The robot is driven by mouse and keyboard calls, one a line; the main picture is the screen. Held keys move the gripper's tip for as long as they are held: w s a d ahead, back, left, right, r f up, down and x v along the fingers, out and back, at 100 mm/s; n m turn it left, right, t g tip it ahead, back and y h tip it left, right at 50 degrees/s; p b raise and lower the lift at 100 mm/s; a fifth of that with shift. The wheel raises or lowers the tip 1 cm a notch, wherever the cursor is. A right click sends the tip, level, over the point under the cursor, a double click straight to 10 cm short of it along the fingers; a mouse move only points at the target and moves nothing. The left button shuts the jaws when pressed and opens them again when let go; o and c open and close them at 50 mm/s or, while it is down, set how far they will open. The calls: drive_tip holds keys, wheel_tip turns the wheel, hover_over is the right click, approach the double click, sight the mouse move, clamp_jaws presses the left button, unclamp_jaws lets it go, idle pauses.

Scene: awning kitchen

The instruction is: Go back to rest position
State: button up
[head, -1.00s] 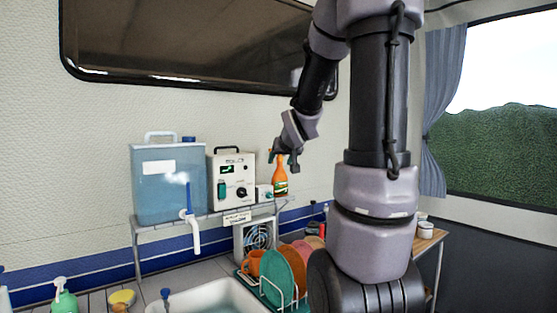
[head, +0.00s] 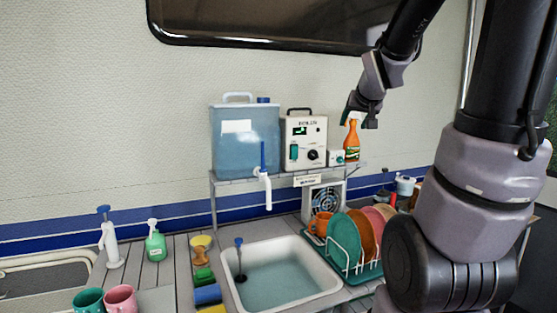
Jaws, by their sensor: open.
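My gripper (head: 360,116) is at the upper right in the head view, pointing down at the orange spray bottle (head: 351,141). The bottle stands upright at the right end of the raised shelf (head: 231,179). My arm comes down from the top right and hides part of the counter's right side.
A blue water tank (head: 245,145) and a white boiler box (head: 304,143) stand on the shelf beside the bottle. Below are a sink (head: 327,287) and a rack of plates (head: 362,264). Mugs (head: 121,298) and a green soap bottle (head: 155,245) are on the left.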

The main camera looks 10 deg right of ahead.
drive_tip(key=s+a+g+y, duration=0.2)
drive_tip(key=s+a, duration=0.4)
drive_tip(key=s, duration=0.4)
drive_tip(key=s+a+g+y, duration=0.1)
drive_tip(key=s+a+y, duration=0.1)
drive_tip(key=s+a, duration=0.5)
drive_tip(key=s, duration=0.3)
drive_tip(key=shift+r+g, duration=0.25)
drive_tip(key=shift+g, duration=0.15)
